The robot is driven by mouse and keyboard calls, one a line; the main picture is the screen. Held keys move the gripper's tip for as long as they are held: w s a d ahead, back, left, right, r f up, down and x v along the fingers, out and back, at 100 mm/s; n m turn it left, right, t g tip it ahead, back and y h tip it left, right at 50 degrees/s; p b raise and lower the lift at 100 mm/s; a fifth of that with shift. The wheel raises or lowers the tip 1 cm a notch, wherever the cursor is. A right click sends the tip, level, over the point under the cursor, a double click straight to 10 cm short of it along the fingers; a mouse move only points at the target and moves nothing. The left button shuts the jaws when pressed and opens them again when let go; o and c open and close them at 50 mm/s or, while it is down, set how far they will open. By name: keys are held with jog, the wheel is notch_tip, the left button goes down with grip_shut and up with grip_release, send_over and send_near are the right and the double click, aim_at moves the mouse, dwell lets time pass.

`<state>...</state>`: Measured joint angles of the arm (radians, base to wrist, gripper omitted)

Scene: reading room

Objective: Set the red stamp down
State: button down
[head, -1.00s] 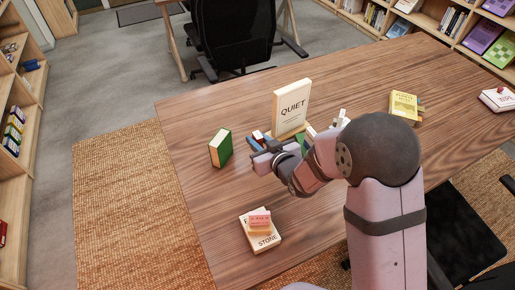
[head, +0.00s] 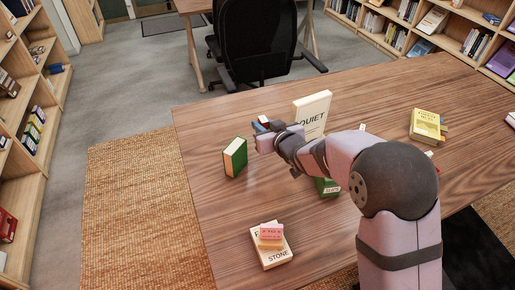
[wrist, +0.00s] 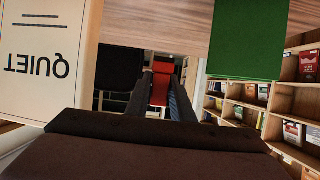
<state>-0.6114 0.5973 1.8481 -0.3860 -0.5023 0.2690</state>
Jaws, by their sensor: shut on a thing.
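My gripper (head: 263,127) is held over the far left part of the table, between the green book and the QUIET sign. In the wrist view its two dark fingers (wrist: 163,98) are shut on a red piece, which I take to be the red stamp (wrist: 160,86). In the head view only a small red and white bit shows at the fingertips, and the rest is hidden. I cannot tell its exact height above the table (head: 215,205).
The cream QUIET sign (head: 312,112) stands close to the right of my gripper, and the upright green book (head: 235,157) to its left. A yellow book (head: 426,122) lies at right.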

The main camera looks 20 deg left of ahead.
jog(key=w+a+b, duration=0.2)
jog(key=w+a, duration=0.2)
jog(key=shift+f, duration=4.65)
jog(key=shift+f, duration=0.1)
jog(key=shift+f+b, duration=0.15)
jog(key=shift+b, duration=0.2)
jog(key=c, duration=1.5)
grip_release()
jog(key=shift+c, duration=0.2)
